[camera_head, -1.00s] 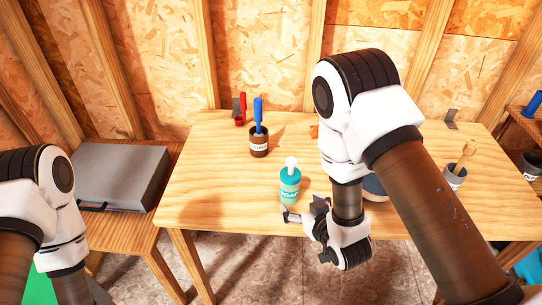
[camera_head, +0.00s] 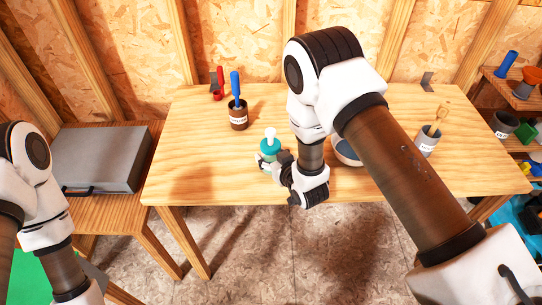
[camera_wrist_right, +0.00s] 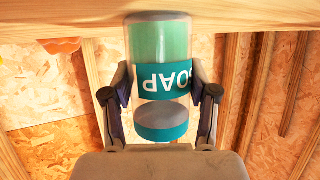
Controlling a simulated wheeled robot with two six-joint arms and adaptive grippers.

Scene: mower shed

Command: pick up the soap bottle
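The soap bottle (camera_head: 268,150) has a teal body and a white pump top. It stands upright at the front middle of the table. My right gripper (camera_head: 273,163) is at the bottle and hides its lower part. In the right wrist view the soap bottle (camera_wrist_right: 163,60) appears upside down between the two fingers of my right gripper (camera_wrist_right: 160,78). The fingertips lie close along both sides; whether they press on it is not clear. My left arm is at the left edge, and its gripper is out of view.
The wooden table (camera_head: 190,165) holds a dark mug with a blue-handled tool (camera_head: 238,115), a bowl (camera_head: 346,152) behind my right arm, and a grey cup with a brush (camera_head: 428,140). A grey case (camera_head: 100,155) lies on the lower bench. The table's left part is clear.

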